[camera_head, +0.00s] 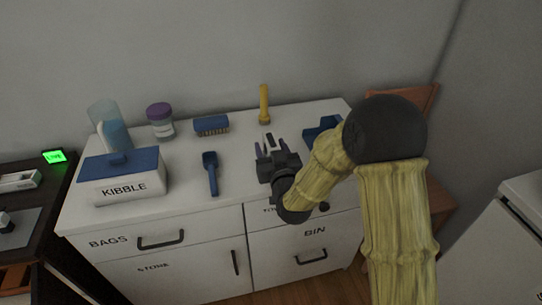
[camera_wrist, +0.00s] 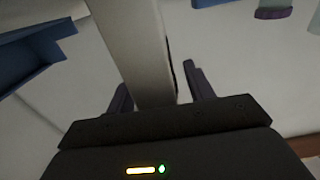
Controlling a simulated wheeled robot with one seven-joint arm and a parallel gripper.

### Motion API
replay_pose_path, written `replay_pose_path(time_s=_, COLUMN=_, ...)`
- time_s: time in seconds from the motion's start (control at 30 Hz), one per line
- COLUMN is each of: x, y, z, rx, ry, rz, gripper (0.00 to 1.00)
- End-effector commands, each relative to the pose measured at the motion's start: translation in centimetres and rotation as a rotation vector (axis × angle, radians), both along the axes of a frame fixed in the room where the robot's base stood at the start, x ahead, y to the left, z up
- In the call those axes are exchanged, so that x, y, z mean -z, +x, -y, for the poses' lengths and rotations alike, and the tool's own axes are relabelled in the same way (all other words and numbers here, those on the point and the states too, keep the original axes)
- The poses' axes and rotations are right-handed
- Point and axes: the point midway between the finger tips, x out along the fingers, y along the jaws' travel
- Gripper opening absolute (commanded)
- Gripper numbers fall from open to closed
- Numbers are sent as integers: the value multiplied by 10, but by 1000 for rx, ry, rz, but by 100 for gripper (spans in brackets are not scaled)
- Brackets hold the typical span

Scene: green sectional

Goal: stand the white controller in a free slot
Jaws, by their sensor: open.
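A pale, long, flat bar (camera_wrist: 147,45), which looks like the white controller, runs between the fingers of my gripper (camera_wrist: 160,95) in the wrist view. It lies closer to the left finger, with a gap on the right, and its far end leaves the frame. In the head view a small pale piece (camera_head: 267,139) shows at my gripper (camera_head: 270,150), above the white cabinet top. My gripper is open. A blue holder (camera_head: 318,134) stands just right of it, partly behind my arm; it also shows in the wrist view (camera_wrist: 30,52). Its slots cannot be made out.
The white cabinet (camera_head: 225,213) carries a kibble box (camera_head: 123,187), a blue-tinted clear container (camera_head: 112,126), a purple-lidded jar (camera_head: 160,123), a brush (camera_head: 211,125), a blue scoop (camera_head: 211,175) and a yellow torch-like item (camera_head: 264,104). A dark desk (camera_head: 50,198) stands left.

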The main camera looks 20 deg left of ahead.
Motion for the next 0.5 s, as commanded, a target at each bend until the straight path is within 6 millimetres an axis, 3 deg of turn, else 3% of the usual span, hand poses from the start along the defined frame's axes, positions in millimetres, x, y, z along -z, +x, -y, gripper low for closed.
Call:
replay_pose_path(time_s=0.47, x=0, y=0, z=0, rx=0, ry=0, rz=0, gripper=53)
replay_pose_path(time_s=0.5, x=0, y=0, z=0, rx=0, ry=0, rz=0, gripper=49)
